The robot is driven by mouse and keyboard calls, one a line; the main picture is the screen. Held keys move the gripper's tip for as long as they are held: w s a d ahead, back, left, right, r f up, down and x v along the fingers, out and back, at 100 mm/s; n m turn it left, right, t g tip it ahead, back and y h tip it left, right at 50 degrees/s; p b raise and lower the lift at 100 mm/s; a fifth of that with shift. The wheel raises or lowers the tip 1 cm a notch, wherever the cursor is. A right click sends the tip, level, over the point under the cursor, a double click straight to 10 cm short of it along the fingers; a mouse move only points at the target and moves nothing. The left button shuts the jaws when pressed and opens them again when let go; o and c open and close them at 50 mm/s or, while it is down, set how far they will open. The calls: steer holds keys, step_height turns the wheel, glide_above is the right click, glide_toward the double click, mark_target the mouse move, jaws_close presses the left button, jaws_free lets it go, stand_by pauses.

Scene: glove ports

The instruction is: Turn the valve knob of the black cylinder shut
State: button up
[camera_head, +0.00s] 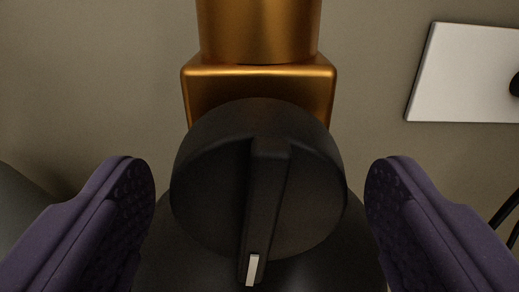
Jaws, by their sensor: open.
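The black valve knob (215,185) fills the middle of the view. It is round, with a raised grip bar (266,195) across it and a small white mark (252,270) at the bar's lower end, pointing down and slightly left. Behind and below it is a dark rounded body, likely the black cylinder (350,262). A brass valve block (258,75) rises above the knob. My gripper (260,215) is open, with one purple padded finger on each side of the knob. Gaps show between both fingers and the knob.
A white plate (465,75) with a black round part is on the wall at upper right. Dark cables (508,215) hang at the right edge. A grey curved object (18,215) shows at the left edge. The wall beside the brass block is bare.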

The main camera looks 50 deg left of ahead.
steer(key=c, duration=1.1)
steer(key=shift+o, duration=0.2)
